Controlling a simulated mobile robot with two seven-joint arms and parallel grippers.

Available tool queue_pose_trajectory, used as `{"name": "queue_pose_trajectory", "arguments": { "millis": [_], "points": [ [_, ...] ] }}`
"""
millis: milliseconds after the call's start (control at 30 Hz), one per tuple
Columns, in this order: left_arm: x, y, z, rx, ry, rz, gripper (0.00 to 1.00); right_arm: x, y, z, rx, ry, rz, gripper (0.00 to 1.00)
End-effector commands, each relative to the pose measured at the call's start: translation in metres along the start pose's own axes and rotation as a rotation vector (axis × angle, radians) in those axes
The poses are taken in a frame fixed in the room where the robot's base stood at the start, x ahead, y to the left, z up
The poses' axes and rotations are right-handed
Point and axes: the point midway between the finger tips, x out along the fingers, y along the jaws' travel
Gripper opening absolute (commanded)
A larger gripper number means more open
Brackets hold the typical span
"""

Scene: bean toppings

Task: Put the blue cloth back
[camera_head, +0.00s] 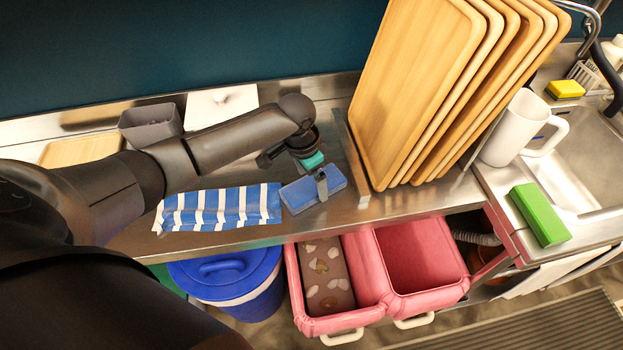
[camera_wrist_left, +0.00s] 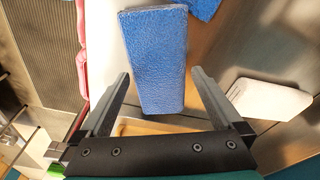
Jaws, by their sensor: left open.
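A plain blue cloth (camera_head: 332,179), shaped like a flat oblong block, lies on the steel counter left of the upright wooden trays. A blue-and-white striped cloth (camera_head: 218,207) lies flat to its left, near the counter's front edge. My left gripper (camera_head: 296,172) is open just above the plain blue cloth. One dark finger covers part of it in the head view. In the left wrist view the textured blue cloth (camera_wrist_left: 155,55) shows between and beyond the open fingers (camera_wrist_left: 160,75); I cannot tell whether they touch it. My right gripper is not in view.
Several wooden trays (camera_head: 410,80) stand upright close to the right. A grey container (camera_head: 150,124) and a white board (camera_head: 222,104) are behind my arm. Pink bins (camera_head: 425,255) and a blue bucket (camera_head: 225,268) sit below the front edge. A white mug (camera_head: 512,128) and green sponge (camera_head: 540,214) are by the sink.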

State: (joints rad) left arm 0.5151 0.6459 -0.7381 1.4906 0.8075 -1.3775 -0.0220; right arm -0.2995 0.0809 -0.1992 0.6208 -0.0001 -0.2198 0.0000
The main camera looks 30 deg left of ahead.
Motion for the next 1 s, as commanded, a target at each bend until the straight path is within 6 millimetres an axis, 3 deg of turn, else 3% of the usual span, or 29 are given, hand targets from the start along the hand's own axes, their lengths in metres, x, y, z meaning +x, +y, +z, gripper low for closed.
{"name": "queue_pose_trajectory", "arguments": {
  "millis": [300, 500, 700, 1000],
  "points": [
    [-0.068, -0.001, -0.001, 0.002, 0.004, -0.003, 1.0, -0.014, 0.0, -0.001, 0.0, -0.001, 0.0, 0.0],
    [-0.101, -0.001, -0.001, 0.0, 0.002, -0.002, 1.0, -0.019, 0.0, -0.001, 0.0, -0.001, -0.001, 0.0],
    [-0.115, 0.0, 0.0, 0.0, 0.001, 0.0, 1.0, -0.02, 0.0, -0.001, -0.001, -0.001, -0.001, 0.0],
    [-0.115, 0.0, 0.0, 0.0, 0.001, 0.0, 1.0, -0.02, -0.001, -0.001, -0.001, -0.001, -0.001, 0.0]
  ]
}}
